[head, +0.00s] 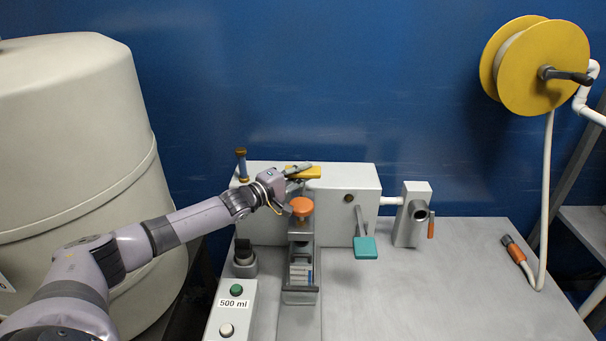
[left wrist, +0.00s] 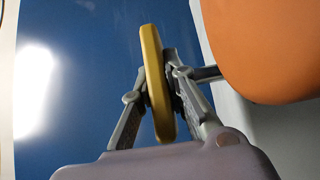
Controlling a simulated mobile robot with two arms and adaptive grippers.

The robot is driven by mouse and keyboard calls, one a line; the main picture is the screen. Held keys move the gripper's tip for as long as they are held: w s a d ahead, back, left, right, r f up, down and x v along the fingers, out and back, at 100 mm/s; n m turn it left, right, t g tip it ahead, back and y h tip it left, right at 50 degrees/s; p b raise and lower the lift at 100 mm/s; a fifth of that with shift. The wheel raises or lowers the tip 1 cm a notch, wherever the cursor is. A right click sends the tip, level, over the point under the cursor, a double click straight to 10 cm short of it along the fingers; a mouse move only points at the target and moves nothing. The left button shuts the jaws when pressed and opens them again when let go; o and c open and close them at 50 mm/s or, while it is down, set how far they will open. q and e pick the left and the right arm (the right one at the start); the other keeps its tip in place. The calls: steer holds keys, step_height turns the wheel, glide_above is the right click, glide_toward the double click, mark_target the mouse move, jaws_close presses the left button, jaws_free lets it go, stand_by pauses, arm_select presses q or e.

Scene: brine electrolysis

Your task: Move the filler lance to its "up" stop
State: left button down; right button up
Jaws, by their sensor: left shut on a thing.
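A yellow handle (head: 305,172) is at the front top edge of the white box-shaped machine; I take it to be the filler lance's handle. My left gripper (head: 297,176) reaches in from the left and is shut on it. In the left wrist view the yellow handle (left wrist: 157,85) stands as a flat bar between both fingers. The lance's lower part and any stop marks cannot be made out. An orange knob (head: 301,206) sits just below the gripper, and it also shows large and close in the left wrist view (left wrist: 270,50). My right gripper is not in view.
A control box (head: 231,311) marked 500 ml has green and white buttons.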

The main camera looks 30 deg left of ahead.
arm_select(q)
steer(key=shift+a+r, duration=0.1)
steer(key=shift+r, duration=0.25)
steer(key=c, duration=1.7)
jaws_free()
steer(key=shift+o, duration=0.5)
steer(key=shift+f, duration=0.1)
steer(key=shift+s+a+f, duration=0.1)
steer(key=shift+s+f, duration=0.05)
steer(key=shift+s, duration=0.45)
steer(key=v, duration=1)
steer(key=shift+s, duration=0.35)
steer(key=shift+a, duration=0.15)
